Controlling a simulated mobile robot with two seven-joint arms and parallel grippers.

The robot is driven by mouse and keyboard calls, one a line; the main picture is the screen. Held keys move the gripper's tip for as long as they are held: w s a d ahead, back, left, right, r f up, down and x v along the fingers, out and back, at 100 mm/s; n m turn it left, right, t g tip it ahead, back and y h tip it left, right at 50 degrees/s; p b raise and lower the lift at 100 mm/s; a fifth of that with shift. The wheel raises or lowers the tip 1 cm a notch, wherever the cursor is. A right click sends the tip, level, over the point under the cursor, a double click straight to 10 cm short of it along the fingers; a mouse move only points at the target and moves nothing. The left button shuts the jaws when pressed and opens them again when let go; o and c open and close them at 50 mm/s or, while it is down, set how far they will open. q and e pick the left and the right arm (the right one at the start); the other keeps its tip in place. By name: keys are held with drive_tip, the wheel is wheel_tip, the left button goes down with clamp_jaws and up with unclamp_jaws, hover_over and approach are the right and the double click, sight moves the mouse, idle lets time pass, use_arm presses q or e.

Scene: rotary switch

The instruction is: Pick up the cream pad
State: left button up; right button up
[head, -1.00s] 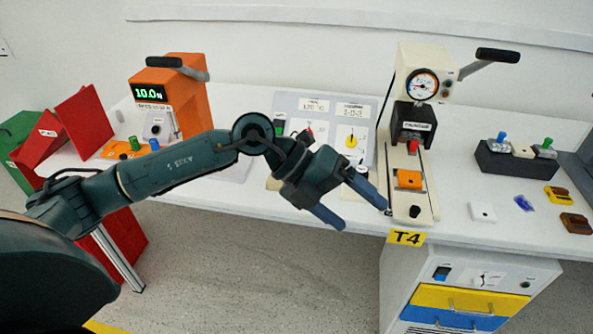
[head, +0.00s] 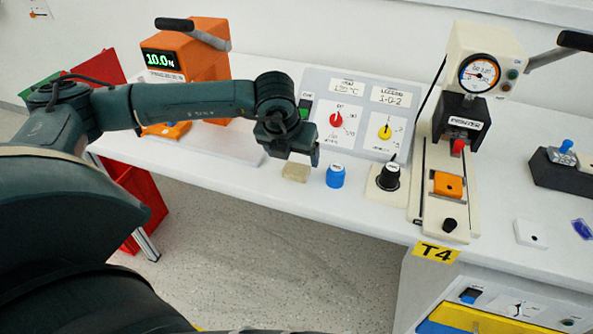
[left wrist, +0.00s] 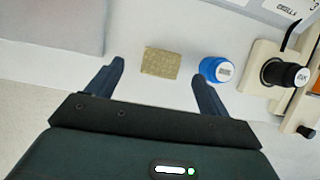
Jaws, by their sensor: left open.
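The cream pad (head: 296,172) is a small beige block lying flat on the white bench, near its front edge. It also shows in the left wrist view (left wrist: 161,62), between and slightly beyond the lines of the two fingers. My left gripper (head: 294,153) is open and empty, pointing down above and just behind the pad in the head view. Its fingers (left wrist: 158,70) are apart on either side of the pad in the left wrist view; I see no contact. My right gripper is not in view.
A blue knob (head: 336,176) stands close to the right of the pad, near my right-hand finger in the wrist view. A black rotary knob (head: 389,177) on a cream base is farther right. A sloped control panel (head: 355,98) stands behind. The bench's front edge is close.

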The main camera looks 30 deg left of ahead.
sight(298, 166)
use_arm(q)
drive_tip(key=x, duration=0.5)
drive_tip(key=shift+d, duration=0.2)
drive_tip(key=shift+c, duration=0.2)
drive_tip(key=c, duration=1)
wheel_tip(298, 166, up, 10)
drive_tip(key=o, duration=0.4)
drive_tip(key=c, duration=0.4)
drive_tip(key=shift+o, duration=0.2)
